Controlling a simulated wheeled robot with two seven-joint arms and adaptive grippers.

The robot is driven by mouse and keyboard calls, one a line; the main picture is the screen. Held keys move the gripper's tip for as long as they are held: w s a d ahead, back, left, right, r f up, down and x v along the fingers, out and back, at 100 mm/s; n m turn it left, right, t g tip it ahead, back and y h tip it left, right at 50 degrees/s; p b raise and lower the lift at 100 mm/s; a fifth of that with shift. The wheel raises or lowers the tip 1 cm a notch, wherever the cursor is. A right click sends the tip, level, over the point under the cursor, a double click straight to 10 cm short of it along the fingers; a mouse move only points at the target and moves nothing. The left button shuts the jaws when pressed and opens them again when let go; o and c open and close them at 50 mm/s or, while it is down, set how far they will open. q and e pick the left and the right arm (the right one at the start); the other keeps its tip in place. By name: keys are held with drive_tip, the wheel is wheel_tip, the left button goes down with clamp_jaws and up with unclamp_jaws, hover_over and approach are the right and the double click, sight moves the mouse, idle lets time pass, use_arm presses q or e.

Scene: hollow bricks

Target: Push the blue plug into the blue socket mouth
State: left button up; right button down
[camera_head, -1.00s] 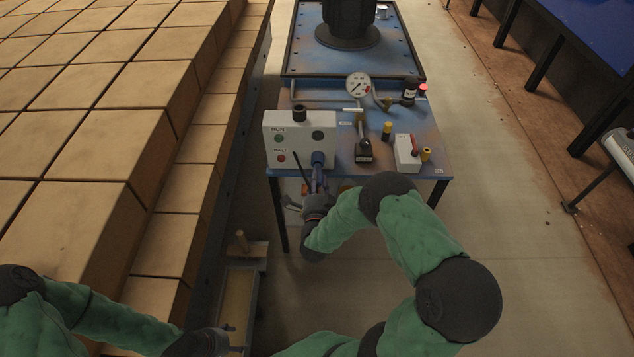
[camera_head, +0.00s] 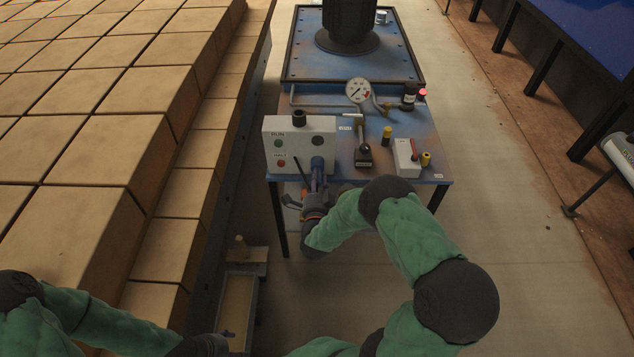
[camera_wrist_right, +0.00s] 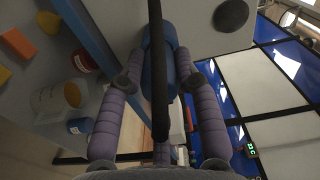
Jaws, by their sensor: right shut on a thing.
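The blue plug (camera_wrist_right: 158,62) is between the purple fingers of my right gripper (camera_wrist_right: 158,85) in the right wrist view, with a black bar crossing in front of it. In the head view the right gripper (camera_head: 317,185) is shut on it at the lower right front of a white control box (camera_head: 285,150). The socket mouth is hidden, and how deep the plug sits cannot be told. My left gripper (camera_head: 215,345) is low at the bottom edge; its fingers are unclear.
The control box stands on a blue table (camera_head: 435,160) with a gauge (camera_head: 358,90), a black lever (camera_head: 363,155) and a small switch box (camera_head: 405,157). Stacked bricks (camera_head: 90,130) fill the left. The floor to the right is clear.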

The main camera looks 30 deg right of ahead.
drive_tip(key=shift+x, duration=0.85)
drive_tip(key=c, duration=0.8)
unclamp_jaws()
drive_tip(key=shift+a, duration=0.1)
drive_tip(key=v, duration=1.2)
